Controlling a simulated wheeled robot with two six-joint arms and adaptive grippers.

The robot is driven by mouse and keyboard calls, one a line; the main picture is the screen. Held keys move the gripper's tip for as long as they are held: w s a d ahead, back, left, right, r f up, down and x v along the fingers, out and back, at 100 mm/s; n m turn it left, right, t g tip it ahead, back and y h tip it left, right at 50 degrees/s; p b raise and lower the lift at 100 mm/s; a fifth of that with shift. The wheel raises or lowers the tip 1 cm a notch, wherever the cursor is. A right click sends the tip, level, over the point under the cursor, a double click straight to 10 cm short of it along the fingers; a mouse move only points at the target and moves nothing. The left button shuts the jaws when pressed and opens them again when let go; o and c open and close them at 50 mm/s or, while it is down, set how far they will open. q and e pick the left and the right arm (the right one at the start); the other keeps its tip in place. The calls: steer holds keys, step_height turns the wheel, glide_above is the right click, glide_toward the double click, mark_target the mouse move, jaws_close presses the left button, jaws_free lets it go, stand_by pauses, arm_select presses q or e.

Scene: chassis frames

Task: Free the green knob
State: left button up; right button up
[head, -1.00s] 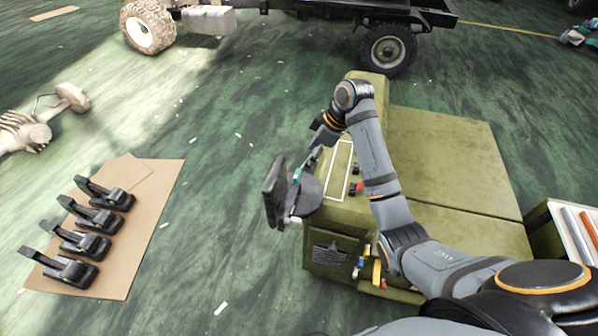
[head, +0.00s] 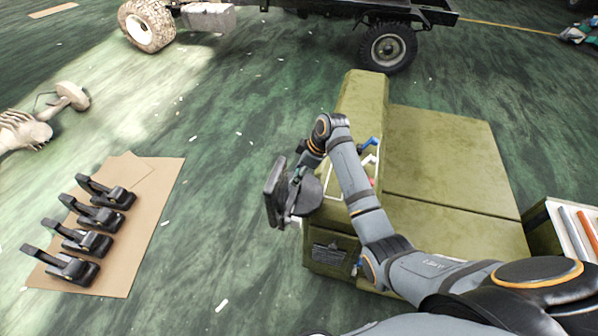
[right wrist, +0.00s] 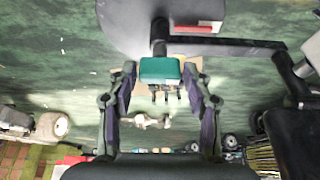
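The green knob (right wrist: 160,70) is a small block on a dark stem in the right wrist view. The stem (right wrist: 159,36) joins a dark bar (right wrist: 230,46) under a dark rounded plate (right wrist: 125,20). My right gripper (right wrist: 159,68) is open, with one finger on each side of the knob and narrow gaps between. In the head view my right gripper (head: 297,173) is at the black fixture (head: 274,190) on the olive cabinet's left side, and it hides the knob there. My left gripper is not in view.
The olive cabinet (head: 420,150) fills the middle right, with a blue-handled item (head: 369,143) on top. Several black pedal-like parts (head: 100,215) lie on cardboard (head: 150,215) at left. A vehicle chassis (head: 330,12) stands behind. Green floor between is mostly clear.

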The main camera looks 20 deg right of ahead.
steer(key=c, duration=0.7)
steer(key=shift+o, duration=0.2)
